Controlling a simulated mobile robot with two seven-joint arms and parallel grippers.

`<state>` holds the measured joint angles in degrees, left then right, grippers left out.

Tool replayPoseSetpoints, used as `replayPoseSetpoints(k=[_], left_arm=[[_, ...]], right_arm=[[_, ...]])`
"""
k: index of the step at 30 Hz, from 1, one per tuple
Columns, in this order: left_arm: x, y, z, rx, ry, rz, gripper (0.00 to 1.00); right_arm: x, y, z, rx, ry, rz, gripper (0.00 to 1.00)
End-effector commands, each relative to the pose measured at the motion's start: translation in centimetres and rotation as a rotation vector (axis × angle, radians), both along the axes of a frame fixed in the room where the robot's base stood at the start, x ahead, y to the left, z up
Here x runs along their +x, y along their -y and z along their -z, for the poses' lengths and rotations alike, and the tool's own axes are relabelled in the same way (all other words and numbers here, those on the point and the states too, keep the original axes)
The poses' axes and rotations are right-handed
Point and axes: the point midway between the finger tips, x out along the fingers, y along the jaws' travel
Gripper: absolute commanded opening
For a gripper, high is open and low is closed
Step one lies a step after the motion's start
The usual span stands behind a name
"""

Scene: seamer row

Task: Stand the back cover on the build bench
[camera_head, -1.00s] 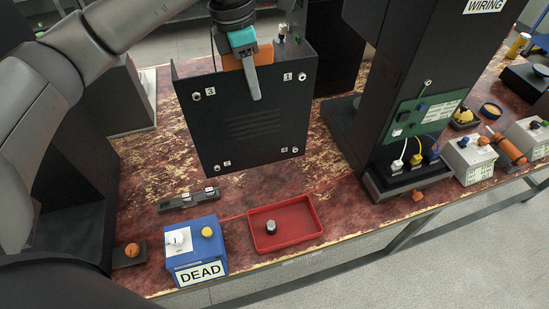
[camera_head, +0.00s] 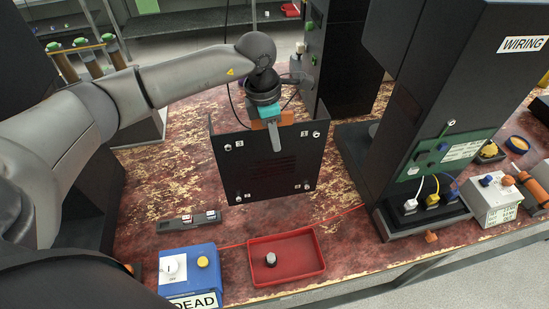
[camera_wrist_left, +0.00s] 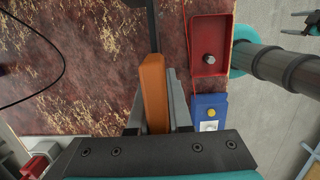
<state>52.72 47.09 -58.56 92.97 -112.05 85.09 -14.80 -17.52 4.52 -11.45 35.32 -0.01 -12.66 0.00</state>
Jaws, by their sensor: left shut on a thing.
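The back cover (camera_head: 270,172) is a black panel with side flanges, numbered corner fasteners and an orange grip block (camera_wrist_left: 153,90). It is upright over the middle of the build bench (camera_head: 165,185); I cannot tell whether its lower edge touches the top. My left gripper (camera_head: 274,132) is shut on the orange block at the cover's top edge. In the left wrist view the cover (camera_wrist_left: 152,25) shows nearly edge-on beyond the block. What looks like my right gripper (camera_wrist_left: 297,23) is at the upper right of that view, empty, its fingers apart, away from the bench.
A red tray (camera_head: 300,252) with a small knob and a blue box marked DEAD (camera_head: 190,262) stand at the front. A grey strip (camera_head: 188,221) lies behind the box. The tall black WIRING unit (camera_head: 430,110) stands at right. A black cabinet (camera_head: 340,60) stands behind the cover.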

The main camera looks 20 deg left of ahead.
Motion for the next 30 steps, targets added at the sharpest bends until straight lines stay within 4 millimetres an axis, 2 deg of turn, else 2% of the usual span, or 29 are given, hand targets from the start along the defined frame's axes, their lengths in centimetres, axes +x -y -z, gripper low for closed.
replayPoseSetpoints(k=[3, 11, 19, 30], left_arm=[[0.1, 0.1, 2.0, -0.003, 0.003, -0.001, 0.00], [0.1, 0.0, 3.8, -0.002, 0.004, 0.000, 0.00], [0.1, 0.0, 7.3, -0.002, 0.002, -0.001, 0.00], [0.2, 0.0, 7.8, -0.002, 0.005, 0.000, 0.00]], right_arm=[[0.3, 0.1, -0.1, -0.001, 0.004, 0.000, 0.80], [0.6, 0.0, -0.1, 0.000, 0.009, -0.001, 0.80], [0.7, 0.0, -0.1, 0.000, 0.010, -0.001, 0.80], [0.7, 0.0, 0.2, 0.000, 0.011, -0.001, 0.80]])
